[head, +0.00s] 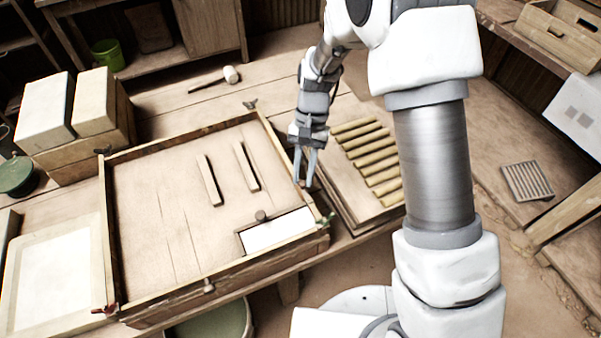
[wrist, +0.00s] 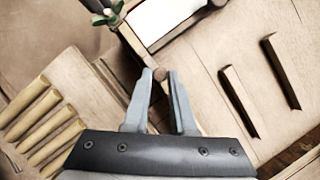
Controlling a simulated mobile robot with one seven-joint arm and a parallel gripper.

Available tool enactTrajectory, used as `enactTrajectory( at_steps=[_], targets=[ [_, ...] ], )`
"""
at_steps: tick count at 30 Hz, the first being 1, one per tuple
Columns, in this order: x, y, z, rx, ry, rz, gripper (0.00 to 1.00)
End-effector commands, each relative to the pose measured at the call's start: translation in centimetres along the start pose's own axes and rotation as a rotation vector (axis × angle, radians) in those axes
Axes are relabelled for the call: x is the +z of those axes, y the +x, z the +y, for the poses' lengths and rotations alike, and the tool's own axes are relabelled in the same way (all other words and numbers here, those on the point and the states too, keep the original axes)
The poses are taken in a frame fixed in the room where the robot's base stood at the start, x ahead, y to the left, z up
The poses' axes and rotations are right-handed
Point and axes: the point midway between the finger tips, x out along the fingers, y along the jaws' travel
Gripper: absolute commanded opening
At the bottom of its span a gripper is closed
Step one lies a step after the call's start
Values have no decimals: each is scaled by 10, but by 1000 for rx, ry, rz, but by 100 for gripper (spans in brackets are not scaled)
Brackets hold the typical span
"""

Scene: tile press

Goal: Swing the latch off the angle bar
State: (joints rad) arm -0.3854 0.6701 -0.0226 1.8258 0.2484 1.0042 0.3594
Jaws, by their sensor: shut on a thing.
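My gripper (head: 304,182) is at the right wall of a shallow wooden frame, pointing down. In the wrist view its fingers (wrist: 161,75) are closed about a small round brown knob (wrist: 160,74) at the frame wall. The knob seems to belong to the latch; the rest of the latch is hidden or too small to tell. A white panel (head: 278,231) lies in the frame's near right corner and also shows in the wrist view (wrist: 163,18). A thin wooden edging with a peg (head: 261,215) borders it, perhaps the angle bar; I cannot tell for sure.
The wooden frame (head: 150,314) holds two loose strips (head: 209,180) (head: 246,166). A green wing nut (head: 326,220) sits at its near right corner. A board with several yellowish rolls (head: 368,154) lies close on the right.

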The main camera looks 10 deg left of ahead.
Motion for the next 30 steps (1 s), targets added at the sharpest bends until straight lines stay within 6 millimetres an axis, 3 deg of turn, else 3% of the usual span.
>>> enactTrajectory(
  at_steps=[22,23,24,27,30],
  targets=[
    [-2,-1,3,-34,80,2,0],
    [-2,-1,3,-34,80,2,28],
    [-2,-1,3,-34,80,2,35],
    [-2,-1,3,-33,79,2,53],
    [-2,-1,3,-33,79,1,54]
  ],
)
